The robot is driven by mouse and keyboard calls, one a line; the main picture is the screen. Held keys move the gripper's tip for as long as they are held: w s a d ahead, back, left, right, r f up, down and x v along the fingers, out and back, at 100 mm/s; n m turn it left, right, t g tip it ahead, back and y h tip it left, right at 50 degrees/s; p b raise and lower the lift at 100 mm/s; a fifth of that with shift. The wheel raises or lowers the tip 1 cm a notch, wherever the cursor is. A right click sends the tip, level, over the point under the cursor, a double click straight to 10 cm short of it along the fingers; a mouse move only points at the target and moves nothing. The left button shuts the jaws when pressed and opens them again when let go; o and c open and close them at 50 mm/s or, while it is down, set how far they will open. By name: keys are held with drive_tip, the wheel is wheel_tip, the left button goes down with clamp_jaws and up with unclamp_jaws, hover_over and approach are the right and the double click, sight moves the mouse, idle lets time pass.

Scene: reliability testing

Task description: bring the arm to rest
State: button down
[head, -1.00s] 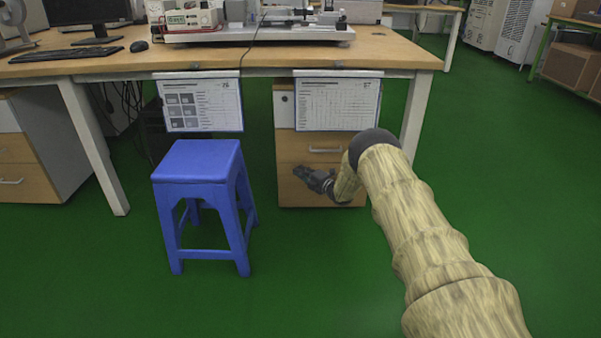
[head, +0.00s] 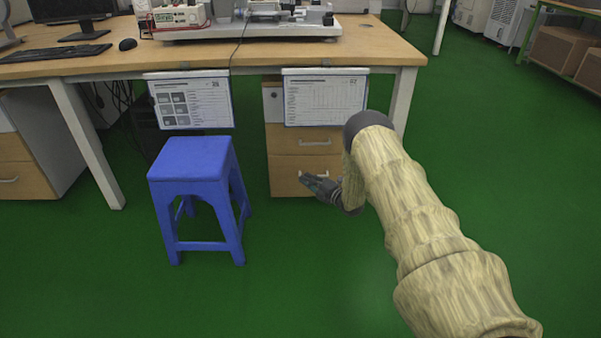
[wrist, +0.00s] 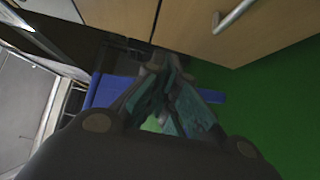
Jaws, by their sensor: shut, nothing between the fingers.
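My gripper (head: 312,184) is in front of the lower drawer of the cabinet under the desk, to the right of the blue stool in the head view. In the wrist view, my gripper (wrist: 168,88) has its fingers together with nothing between them. My arm, in a wood-patterned cover, reaches in from the lower right and bends at a dark joint. The wrist view shows part of the blue stool behind the fingers.
A blue stool (head: 193,165) stands left of my gripper. A drawer cabinet (head: 283,160) is close behind it, with its handle (wrist: 235,14) near in the wrist view. The desk (head: 385,51) holds instruments, a keyboard and a mouse. The green floor at right is clear.

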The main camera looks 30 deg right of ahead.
drive_tip(key=shift+s+d, duration=0.15)
drive_tip(key=shift+s, duration=0.25)
drive_tip(key=s+a+f+m+g+h, duration=0.2)
drive_tip(key=s+a+f+m+g, duration=0.2)
drive_tip(key=s+a+f+m, duration=0.55)
drive_tip(key=s+a+f+m+g+h, duration=0.2)
drive_tip(key=s+a+f+m+g, duration=0.3)
drive_tip(key=s+a, duration=0.75)
drive_tip(key=s+a+r+m+g+h, duration=0.1)
drive_tip(key=s+a+r+m+g, duration=0.15)
drive_tip(key=s, duration=1.05)
drive_tip(key=s+a+r+m+g+p, duration=0.1)
drive_tip(key=s+a+m+g, duration=0.15)
drive_tip(key=s, duration=1.05)
drive_tip(key=s+a+r+m+g+h, duration=0.1)
drive_tip(key=s+a+r+m+g, duration=0.15)
drive_tip(key=s, duration=1.05)
wheel_tip(320, 180, up, 37)
drive_tip(key=p, duration=3.7)
drive_tip(key=shift+d+f+g, duration=0.2)
drive_tip(key=shift+d+g, duration=0.15)
